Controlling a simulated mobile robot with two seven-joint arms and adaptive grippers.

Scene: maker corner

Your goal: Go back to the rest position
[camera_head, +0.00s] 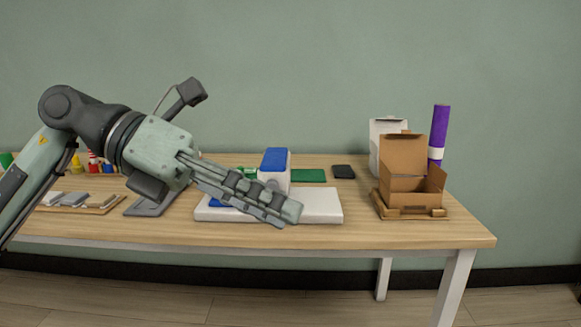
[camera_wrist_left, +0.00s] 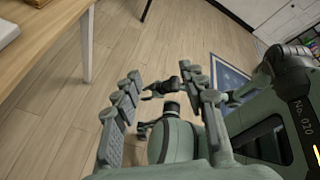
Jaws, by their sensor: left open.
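My left gripper (camera_head: 290,214) is raised in front of the table (camera_head: 400,232), its fingers pointing right and slightly down. My right gripper does not show clearly in the head view. In the wrist view a small dark gripper-like part (camera_wrist_left: 165,88) appears, too unclear to judge.
An open cardboard box (camera_head: 408,185) stands on a wooden tray at the table's right, before a white box (camera_head: 385,128) and a purple roll (camera_head: 439,130). A green mat (camera_head: 308,175) and dark pad (camera_head: 343,171) lie behind the slab. Small coloured items stand at the left.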

